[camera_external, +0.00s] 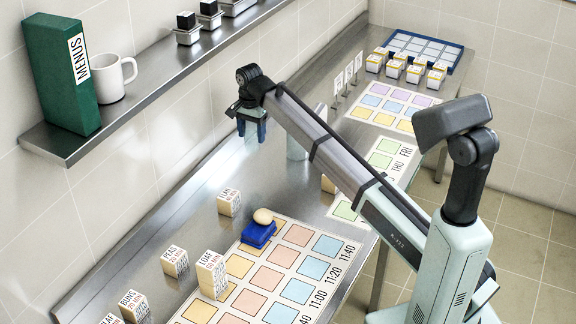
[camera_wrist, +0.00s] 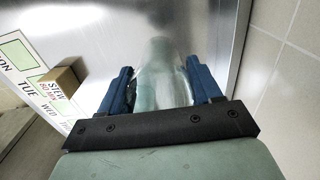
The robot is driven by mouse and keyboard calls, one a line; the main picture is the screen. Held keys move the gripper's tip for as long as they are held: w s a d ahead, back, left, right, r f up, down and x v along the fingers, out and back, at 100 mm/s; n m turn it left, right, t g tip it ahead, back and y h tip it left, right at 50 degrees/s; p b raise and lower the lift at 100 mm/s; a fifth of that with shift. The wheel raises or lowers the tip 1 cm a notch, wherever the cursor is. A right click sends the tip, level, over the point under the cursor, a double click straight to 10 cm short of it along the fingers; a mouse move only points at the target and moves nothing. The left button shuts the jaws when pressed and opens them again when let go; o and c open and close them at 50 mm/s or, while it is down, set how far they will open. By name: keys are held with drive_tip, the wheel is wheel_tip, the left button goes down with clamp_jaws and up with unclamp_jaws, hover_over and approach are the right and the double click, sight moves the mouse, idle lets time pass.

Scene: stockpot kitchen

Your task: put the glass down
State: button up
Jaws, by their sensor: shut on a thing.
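My gripper (camera_external: 252,130) is over the back part of the steel counter, near the wall, with its blue fingers pointing down. In the wrist view my gripper (camera_wrist: 161,88) has a finger on each side of a clear, slightly greenish glass (camera_wrist: 162,70) and is shut on it. In the external view the glass is only a faint pale shape below the fingers. Whether its base touches the counter (camera_external: 190,215) or hangs above it, I cannot tell.
A stew block (camera_wrist: 60,82) stands near a day-marked card (camera_wrist: 28,70). A grey cylinder (camera_external: 296,148) stands behind my arm. Labelled blocks (camera_external: 229,202), a blue object (camera_external: 259,234) and a time chart (camera_external: 270,278) occupy the front. A wall shelf (camera_external: 150,95) holds a menu box and mug.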

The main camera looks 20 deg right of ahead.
wheel_tip(320, 180, down, 10)
drive_tip(key=shift+r, duration=0.15)
idle(0.4)
drive_tip(key=o, duration=1.2)
drive_tip(key=shift+c, duration=0.2)
wheel_tip(320, 180, up, 12)
drive_tip(key=shift+r, duration=0.1)
